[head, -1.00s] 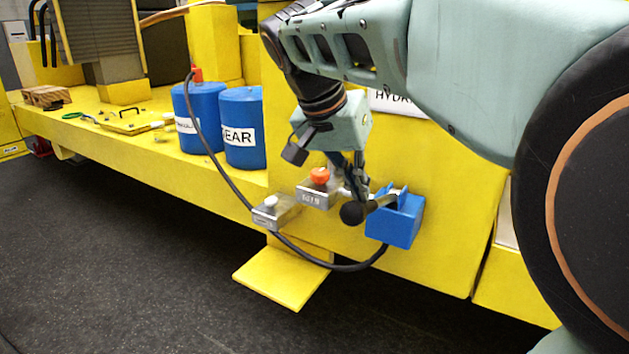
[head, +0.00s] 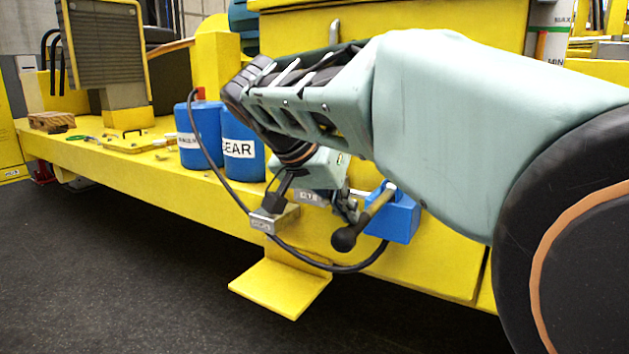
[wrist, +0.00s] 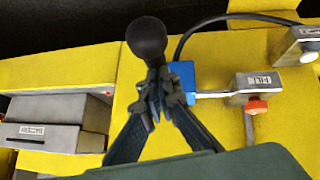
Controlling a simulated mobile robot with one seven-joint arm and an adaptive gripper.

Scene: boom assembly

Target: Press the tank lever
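The tank lever, an olive rod (head: 378,206) with a black ball knob (head: 343,240), comes out of a blue box (head: 399,222) on the yellow machine. It slants down to the left. My gripper (head: 347,208) is beside the lever, just above the knob. In the wrist view, the fingertips of my gripper (wrist: 160,82) are close together and look shut. The knob (wrist: 147,38) lies just beyond them, and the blue box (wrist: 182,78) is to their right. The fingers hide most of the rod, so I cannot tell whether they touch or hold it.
A grey box with a white button (head: 268,220) sits left of my gripper. A grey box with a red button (wrist: 256,106) is right of the fingers in the wrist view. A black hose (head: 340,268) loops below. A yellow step (head: 280,290) juts out underneath. Two blue canisters (head: 200,135) stand behind.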

